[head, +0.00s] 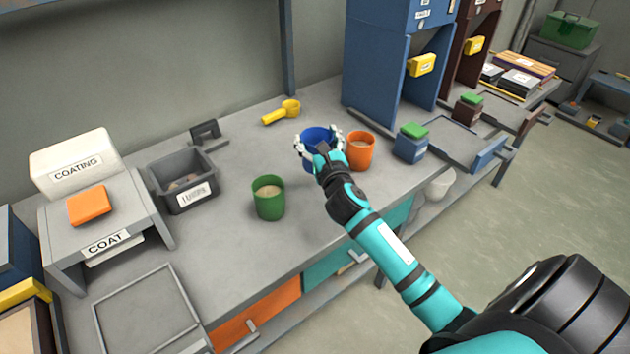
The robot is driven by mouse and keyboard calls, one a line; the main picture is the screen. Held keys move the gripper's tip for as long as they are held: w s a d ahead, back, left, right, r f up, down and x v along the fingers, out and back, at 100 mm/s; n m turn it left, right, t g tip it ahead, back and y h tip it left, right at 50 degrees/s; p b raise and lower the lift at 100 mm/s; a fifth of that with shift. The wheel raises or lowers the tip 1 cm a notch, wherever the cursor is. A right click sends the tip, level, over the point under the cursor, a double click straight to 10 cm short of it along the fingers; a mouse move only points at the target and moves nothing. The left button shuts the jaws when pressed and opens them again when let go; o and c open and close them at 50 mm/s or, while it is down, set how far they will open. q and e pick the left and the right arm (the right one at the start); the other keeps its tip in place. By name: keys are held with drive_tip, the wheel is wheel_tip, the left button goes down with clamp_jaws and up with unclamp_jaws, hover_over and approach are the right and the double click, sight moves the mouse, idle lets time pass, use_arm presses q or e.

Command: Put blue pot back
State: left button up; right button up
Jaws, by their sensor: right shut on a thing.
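The blue pot (317,133) is on the workbench, or just above it, beside the orange pot (361,150). My right gripper (320,146) is shut on the blue pot, with a finger on each side of it. The wrist hides much of the pot's front and its base, so I cannot tell whether it touches the bench. The orange pot and the green pot (268,198) stand upright with pale contents. My left gripper is not in view.
A yellow scoop (281,113) lies behind the pots. A dark labelled bin (184,180) and a COAT stand (110,215) are to the left. A blue box with a green lid (411,143) is right of the orange pot. Bare bench (225,250) lies in front.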

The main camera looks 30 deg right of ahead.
wheel_tip(320, 180, down, 4)
drive_tip(key=shift+s+a+f+b, duration=0.1)
drive_tip(key=shift+f+b, duration=0.1)
drive_tip(key=shift+b, duration=0.4)
drive_tip(key=shift+f+b, duration=0.75)
drive_tip(key=shift+f, duration=1.25)
drive_tip(key=o, duration=1.6)
drive_tip(key=shift+o, duration=0.2)
drive_tip(key=shift+r, duration=0.1)
drive_tip(key=v, duration=1.2)
